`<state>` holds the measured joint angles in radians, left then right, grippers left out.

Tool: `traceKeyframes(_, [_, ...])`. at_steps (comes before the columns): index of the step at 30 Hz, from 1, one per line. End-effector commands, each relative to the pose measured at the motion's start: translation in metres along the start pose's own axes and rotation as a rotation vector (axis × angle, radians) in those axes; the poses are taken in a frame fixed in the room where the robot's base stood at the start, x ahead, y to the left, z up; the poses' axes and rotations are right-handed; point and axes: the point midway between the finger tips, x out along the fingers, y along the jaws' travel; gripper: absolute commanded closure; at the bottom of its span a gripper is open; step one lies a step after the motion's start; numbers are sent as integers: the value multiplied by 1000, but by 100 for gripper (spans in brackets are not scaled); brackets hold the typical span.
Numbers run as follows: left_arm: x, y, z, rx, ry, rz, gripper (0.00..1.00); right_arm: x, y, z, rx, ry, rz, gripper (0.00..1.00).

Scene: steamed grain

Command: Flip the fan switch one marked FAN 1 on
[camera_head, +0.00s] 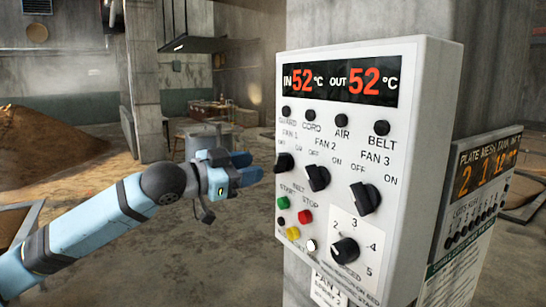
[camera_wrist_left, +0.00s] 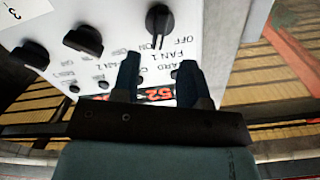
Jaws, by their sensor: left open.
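The white control panel (camera_head: 330,130) carries black rotary switches labelled FAN 1, FAN 2 and FAN 3. The FAN 1 switch (camera_head: 284,163) is the leftmost, near the panel's left edge. My left gripper (camera_head: 246,170) is open and empty, just left of this switch and apart from it. In the left wrist view the panel is upside down and the FAN 1 switch (camera_wrist_left: 160,22) shows beyond the two fingertips, between their lines, with OFF and ON printed beside it. I cannot tell for sure which mark it points at. My right gripper is out of view.
The FAN 2 switch (camera_head: 317,177) and FAN 3 switch (camera_head: 365,199) sit to the right. Green, red and yellow buttons and a speed knob (camera_head: 345,249) are below. A display (camera_head: 342,80) reads 52 twice. A second grey panel (camera_head: 480,200) stands right. Free space lies left of the panel.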

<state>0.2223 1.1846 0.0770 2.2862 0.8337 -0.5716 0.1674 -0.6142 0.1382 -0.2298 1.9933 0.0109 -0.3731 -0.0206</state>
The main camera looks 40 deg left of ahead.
Motion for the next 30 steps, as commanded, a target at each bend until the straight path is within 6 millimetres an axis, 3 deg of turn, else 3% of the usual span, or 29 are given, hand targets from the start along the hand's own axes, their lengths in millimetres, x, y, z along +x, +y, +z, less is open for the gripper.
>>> traceKeyframes(13, [53, 0, -2, 0, 2, 0, 60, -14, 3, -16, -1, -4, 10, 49])
traceKeyframes(25, [62, 1, 0, 2, 0, 2, 60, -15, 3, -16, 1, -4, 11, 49])
traceKeyframes(26, [62, 1, 0, 2, 0, 2, 62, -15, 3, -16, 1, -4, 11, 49])
traceKeyframes(30, [62, 1, 0, 2, 0, 2, 94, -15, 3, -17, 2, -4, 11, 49])
